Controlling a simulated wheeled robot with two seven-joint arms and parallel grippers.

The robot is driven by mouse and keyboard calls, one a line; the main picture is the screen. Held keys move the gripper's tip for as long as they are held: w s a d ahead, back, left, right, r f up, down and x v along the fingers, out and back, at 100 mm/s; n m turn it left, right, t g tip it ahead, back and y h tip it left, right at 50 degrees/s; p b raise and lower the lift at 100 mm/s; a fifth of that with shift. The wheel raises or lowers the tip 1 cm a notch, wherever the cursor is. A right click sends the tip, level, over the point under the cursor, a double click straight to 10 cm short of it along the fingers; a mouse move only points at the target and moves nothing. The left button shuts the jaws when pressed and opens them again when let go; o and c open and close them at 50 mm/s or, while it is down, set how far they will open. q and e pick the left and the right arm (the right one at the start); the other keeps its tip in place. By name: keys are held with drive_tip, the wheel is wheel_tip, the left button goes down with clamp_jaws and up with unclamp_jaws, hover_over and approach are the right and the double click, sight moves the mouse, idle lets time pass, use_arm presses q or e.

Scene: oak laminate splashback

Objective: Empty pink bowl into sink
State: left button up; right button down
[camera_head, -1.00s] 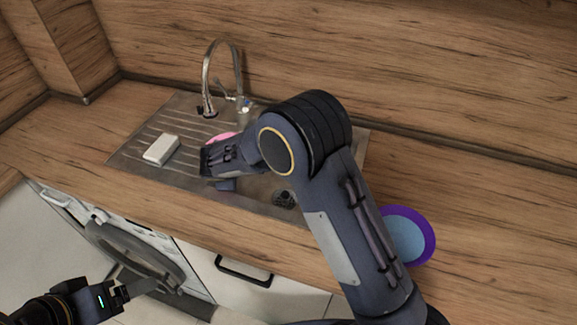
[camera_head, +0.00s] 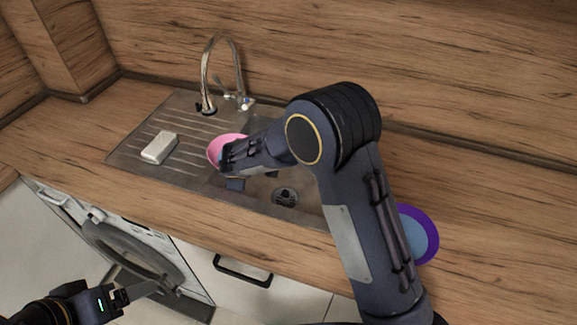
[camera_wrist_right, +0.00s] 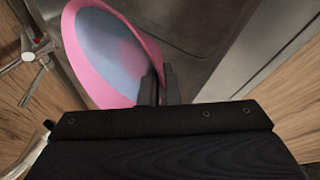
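The pink bowl (camera_head: 224,145) is over the sink (camera_head: 262,200), tilted and partly hidden behind my right gripper (camera_head: 226,160). In the right wrist view the bowl (camera_wrist_right: 78,55) shows a pink rim and a blue-grey inside. The fingers of my right gripper (camera_wrist_right: 160,88) are close together at the bowl's rim and look shut on it. No loose contents can be made out in the bowl. My left gripper (camera_head: 122,295) is low at the left, in front of the cabinets and away from the counter; its finger gap is unclear.
A chrome tap (camera_head: 208,85) stands behind the sink. A pale block (camera_head: 159,147) lies on the drainboard. A purple-rimmed blue dish (camera_head: 424,236) sits right of the sink, partly behind my right arm. An open round appliance door (camera_head: 125,248) is below the counter.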

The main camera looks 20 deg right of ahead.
drive_tip(key=shift+d+f+y+b, duration=0.5)
drive_tip(key=shift+f+b, duration=0.3)
drive_tip(key=shift+d+f+m+y+b, duration=0.3)
drive_tip(key=shift+d+f+b, duration=0.05)
drive_tip(key=shift+f+b, duration=0.25)
drive_tip(key=shift+s+d+r+m+t+y+p, duration=0.15)
drive_tip(key=shift+d+r+m+y+p, duration=0.1)
drive_tip(key=shift+d+r+y+p, duration=0.5)
drive_tip(key=shift+d+r+m+t+y+p, duration=0.2)
drive_tip(key=shift+d+r+y, duration=0.35)
drive_tip(key=shift+d, duration=0.45)
idle(0.6)
drive_tip(key=shift+d+r+m+y, duration=0.25)
drive_tip(key=shift+d+y, duration=0.2)
drive_tip(key=shift+y, duration=0.15)
idle(0.3)
drive_tip(key=shift+s+d+r+m+t+y, duration=0.1)
drive_tip(key=shift+d+r+m+t+y, duration=0.2)
drive_tip(key=shift+d+r+y, duration=0.25)
idle(0.8)
drive_tip(key=shift+d+r+m+t+y+b, duration=0.35)
drive_tip(key=shift+d+r+y+b, duration=0.3)
drive_tip(key=shift+y, duration=0.5)
idle(0.8)
